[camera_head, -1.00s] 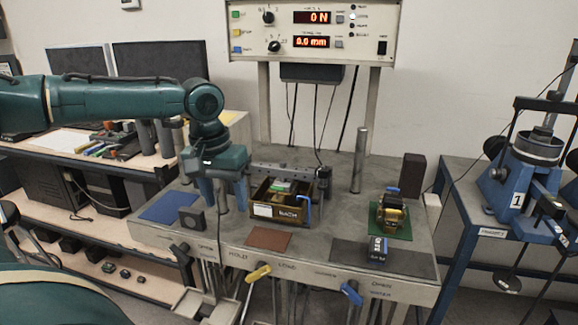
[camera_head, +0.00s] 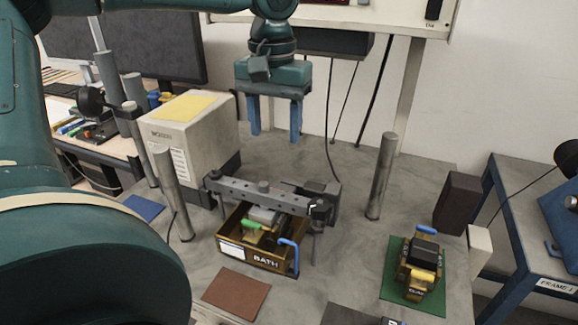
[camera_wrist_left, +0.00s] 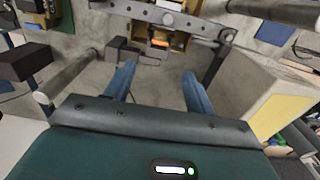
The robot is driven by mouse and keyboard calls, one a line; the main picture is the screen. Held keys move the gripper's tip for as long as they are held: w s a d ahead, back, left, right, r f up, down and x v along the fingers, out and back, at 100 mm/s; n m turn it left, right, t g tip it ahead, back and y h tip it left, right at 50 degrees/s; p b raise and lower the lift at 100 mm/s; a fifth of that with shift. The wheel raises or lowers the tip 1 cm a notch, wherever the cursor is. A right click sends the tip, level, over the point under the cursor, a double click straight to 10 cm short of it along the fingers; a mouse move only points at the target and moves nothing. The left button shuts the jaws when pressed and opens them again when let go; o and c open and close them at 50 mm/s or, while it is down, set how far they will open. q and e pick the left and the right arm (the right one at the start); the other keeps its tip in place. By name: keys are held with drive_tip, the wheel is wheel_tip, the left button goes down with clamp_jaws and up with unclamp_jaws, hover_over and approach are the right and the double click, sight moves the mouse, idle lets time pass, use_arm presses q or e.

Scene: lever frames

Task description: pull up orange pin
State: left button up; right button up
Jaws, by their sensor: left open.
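My left gripper (camera_head: 275,130) is open and empty, fingers pointing down, in the air above the back of the bench, behind the bath box. Its two blue fingers also show in the left wrist view (camera_wrist_left: 158,68), apart with nothing between them. No orange pin can be made out clearly in the head view. My right gripper is not in view.
The brown bath box (camera_head: 248,252) sits under a grey perforated bar (camera_head: 240,188). Metal posts (camera_head: 382,178) stand on both sides. A white box (camera_head: 190,135) with a yellow top is at left, a green mat (camera_head: 393,282) at right. The back bench is mostly clear.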

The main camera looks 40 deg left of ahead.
use_arm(q)
wheel_tip(320, 180, down, 13)
drive_tip(key=shift+f, duration=0.1)
idle(0.4)
drive_tip(key=shift+c, duration=0.2)
